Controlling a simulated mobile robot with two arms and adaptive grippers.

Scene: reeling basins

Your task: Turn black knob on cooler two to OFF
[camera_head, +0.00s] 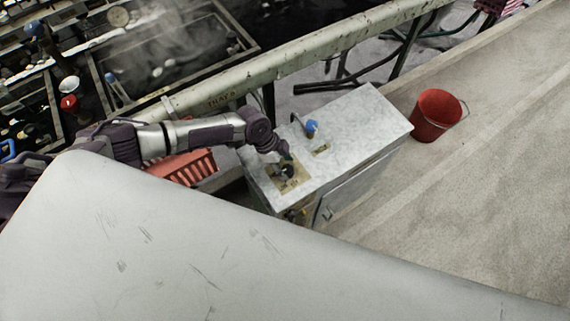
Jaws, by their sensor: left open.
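A pale grey metal cooler (358,125) stands on the floor in the middle of the view. A yellowish plate (297,183) lies on its top near the left end, with a small dark knob (288,171) on it. My left gripper (287,160) is open, right at the knob from above; its fingers are small and dark, and I cannot tell whether they touch the knob. The plate's markings are too small to read. My right gripper does not show.
A blue-handled tap (311,126) stands on the cooler top, close to my left gripper. A red basket (187,167) sits left of the cooler, and a red bucket (433,117) to its right. A long rail (300,62) runs behind. Steaming basins lie at upper left.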

